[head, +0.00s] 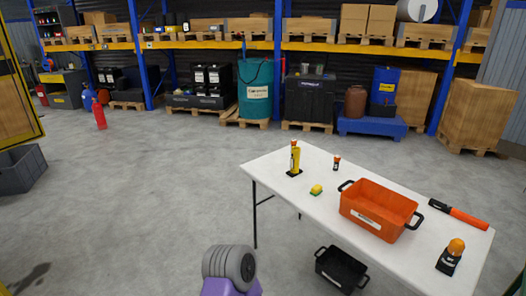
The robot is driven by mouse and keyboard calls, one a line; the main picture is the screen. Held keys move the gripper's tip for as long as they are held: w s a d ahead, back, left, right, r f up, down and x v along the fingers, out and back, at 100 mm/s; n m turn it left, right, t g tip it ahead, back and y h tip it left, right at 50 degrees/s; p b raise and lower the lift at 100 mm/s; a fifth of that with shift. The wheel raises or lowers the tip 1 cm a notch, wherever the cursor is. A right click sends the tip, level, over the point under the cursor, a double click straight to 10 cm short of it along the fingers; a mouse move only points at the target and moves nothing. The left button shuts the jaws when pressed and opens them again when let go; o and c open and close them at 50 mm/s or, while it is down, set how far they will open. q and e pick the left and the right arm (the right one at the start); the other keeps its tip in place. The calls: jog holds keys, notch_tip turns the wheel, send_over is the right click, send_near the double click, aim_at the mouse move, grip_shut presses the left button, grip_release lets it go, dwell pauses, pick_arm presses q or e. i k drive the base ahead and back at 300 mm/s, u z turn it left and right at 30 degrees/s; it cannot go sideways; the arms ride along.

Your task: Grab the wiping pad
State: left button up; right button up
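A small yellow and green pad (316,190), which looks like the wiping pad, lies on the white table (270,167). It is between a yellow upright device with an orange top (295,160) and an orange bin (378,208). Nothing touches the pad. A grey rounded part of my own arm with a purple section shows at the bottom middle, left of the table and well apart from the pad. Neither of my grippers' fingers can be seen.
A small orange-topped item (336,163), an orange and black tool (460,214) and an orange beacon (453,252) also stand or lie on the table. A black crate (340,269) is below its near edge. Open floor lies left; loaded racks stand behind.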

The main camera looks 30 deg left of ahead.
aim_at(317, 189)
jog(key=u, duration=1.65)
jog(key=i, duration=2.1)
jog(key=z, duration=1.05)
jog(key=i, duration=0.85)
jog(key=z, duration=0.75)
